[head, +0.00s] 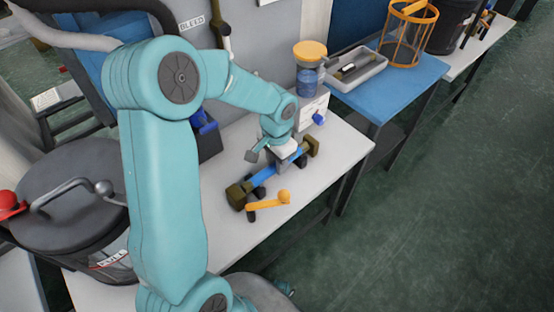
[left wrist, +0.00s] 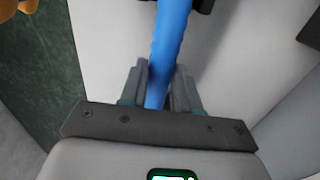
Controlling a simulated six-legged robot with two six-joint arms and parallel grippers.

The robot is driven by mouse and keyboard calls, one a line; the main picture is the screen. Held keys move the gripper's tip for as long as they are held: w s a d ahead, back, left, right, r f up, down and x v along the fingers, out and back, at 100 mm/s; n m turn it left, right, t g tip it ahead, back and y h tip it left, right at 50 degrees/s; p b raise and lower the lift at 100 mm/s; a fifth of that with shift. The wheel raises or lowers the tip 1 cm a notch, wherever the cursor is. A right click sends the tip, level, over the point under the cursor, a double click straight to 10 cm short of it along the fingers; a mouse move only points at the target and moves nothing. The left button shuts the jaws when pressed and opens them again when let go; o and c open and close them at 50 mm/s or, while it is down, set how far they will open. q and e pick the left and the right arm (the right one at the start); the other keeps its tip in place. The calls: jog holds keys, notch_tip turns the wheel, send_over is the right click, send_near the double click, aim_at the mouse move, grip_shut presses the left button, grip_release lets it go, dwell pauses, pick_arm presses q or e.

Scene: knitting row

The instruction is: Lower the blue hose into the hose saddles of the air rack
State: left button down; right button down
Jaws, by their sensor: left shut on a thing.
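The blue hose (head: 264,175) lies slantwise above the white table, with olive-brown end pieces (head: 238,194) at both ends. My left gripper (head: 279,153) is over the hose, nearer its far end, and shut on it. In the left wrist view the hose (left wrist: 170,40) runs up between the two grey fingers (left wrist: 160,85). Dark supports (head: 258,191), which look like the saddles of the air rack, show under the hose. I cannot tell whether the hose touches them. My right gripper is not in view.
An orange lever (head: 268,203) with a ball end lies in front of the hose. Behind are an orange-lidded jar (head: 310,72) and a white box with a blue knob (head: 319,118). A blue table (head: 405,92) stands to the right. The white table's front right (head: 325,165) is clear.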

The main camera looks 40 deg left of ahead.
pick_arm(q)
jog(key=shift+f, duration=0.2)
jog(key=shift+c, duration=0.7)
grip_release()
notch_tip(320, 180, up, 9)
jog(key=p, duration=0.7)
dwell(0.4)
